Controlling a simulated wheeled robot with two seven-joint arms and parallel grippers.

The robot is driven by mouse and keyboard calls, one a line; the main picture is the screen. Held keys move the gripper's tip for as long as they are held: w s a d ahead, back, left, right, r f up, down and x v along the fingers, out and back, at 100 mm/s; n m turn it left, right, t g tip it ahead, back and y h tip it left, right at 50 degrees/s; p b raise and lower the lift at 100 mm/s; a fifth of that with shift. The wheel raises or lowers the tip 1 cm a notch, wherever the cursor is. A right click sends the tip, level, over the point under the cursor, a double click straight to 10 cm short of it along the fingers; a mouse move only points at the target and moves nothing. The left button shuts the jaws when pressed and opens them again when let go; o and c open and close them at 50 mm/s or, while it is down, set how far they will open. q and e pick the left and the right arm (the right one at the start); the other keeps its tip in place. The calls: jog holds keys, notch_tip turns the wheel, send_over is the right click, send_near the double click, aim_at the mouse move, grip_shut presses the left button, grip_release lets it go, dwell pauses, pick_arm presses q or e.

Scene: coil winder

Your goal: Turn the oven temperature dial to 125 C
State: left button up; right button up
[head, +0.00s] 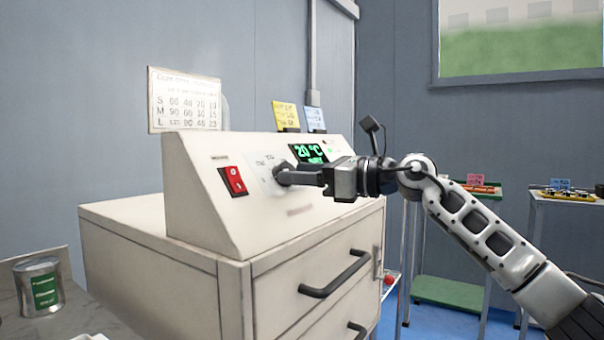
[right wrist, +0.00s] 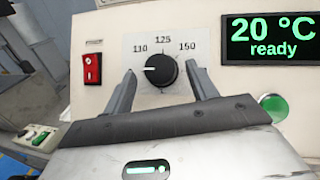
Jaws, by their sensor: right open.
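The black round dial (right wrist: 161,71) sits on a pale scale plate (right wrist: 135,43) marked 110, 125 and 150. Its white pointer mark faces left, on the 110 side, away from the 125 at the top. My right gripper (right wrist: 160,67) is open, with one finger on each side of the dial and visible gaps to it. In the head view, my right gripper (head: 283,177) reaches the sloped panel from the right and largely covers the dial. The display (right wrist: 267,37) reads 20 °C ready. My left gripper is not in view.
A red switch (right wrist: 92,69) is left of the dial, and a green button (right wrist: 274,107) is at the lower right. The cream cabinet (head: 150,232) has drawers with black handles. A can (head: 38,287) stands at the lower left. A chart (head: 184,101) hangs behind.

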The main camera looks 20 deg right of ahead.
jog(key=shift+w+a, duration=0.1)
jog(key=c, duration=1)
